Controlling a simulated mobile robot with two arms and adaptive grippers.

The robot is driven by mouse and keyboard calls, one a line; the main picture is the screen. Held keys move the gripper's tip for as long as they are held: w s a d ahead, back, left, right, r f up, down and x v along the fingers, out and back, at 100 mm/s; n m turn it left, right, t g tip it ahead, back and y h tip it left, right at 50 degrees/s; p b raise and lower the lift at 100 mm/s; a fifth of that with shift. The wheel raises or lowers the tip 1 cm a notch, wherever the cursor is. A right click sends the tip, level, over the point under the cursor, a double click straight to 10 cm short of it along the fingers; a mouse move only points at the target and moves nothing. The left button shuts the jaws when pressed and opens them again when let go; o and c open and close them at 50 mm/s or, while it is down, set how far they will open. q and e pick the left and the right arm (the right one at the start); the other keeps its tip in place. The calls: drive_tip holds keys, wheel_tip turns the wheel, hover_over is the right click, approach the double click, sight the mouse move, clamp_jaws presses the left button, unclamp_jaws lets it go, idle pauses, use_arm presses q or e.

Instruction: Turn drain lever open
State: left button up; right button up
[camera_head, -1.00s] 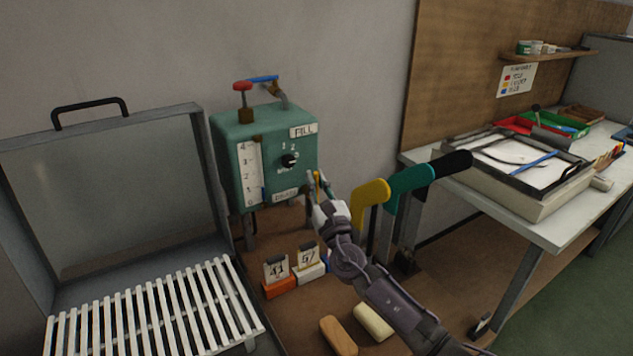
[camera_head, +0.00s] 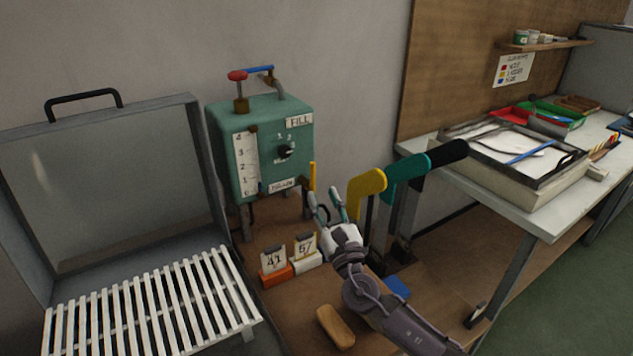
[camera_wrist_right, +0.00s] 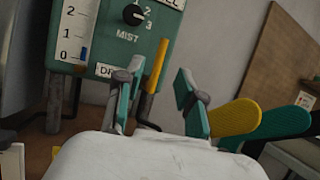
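The teal steam box (camera_head: 262,150) stands at the back with a DRAIN label (camera_head: 282,185) low on its front. A yellow lever (camera_head: 312,176), beside that label at the box's lower right edge, points upward; it also shows upright in the right wrist view (camera_wrist_right: 157,66). My right gripper (camera_head: 325,199) is open and empty, just below and right of the lever. In the right wrist view, the lever stands beyond the gripper's fingers (camera_wrist_right: 160,75), close to the left one, which covers part of the label. Contact cannot be told. My left gripper is not in view.
Yellow, teal and black sock forms (camera_head: 368,183) stand close right of my gripper. Number cards 41 (camera_head: 272,262) and 57 (camera_head: 305,246) sit below the box. An open grey case (camera_head: 120,190) with a white rack is at left. A worktable (camera_head: 530,210) is at right.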

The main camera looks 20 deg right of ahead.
drive_tip(key=v, duration=0.3)
drive_tip(key=shift+s+f, duration=0.15)
drive_tip(key=shift+s, duration=0.2)
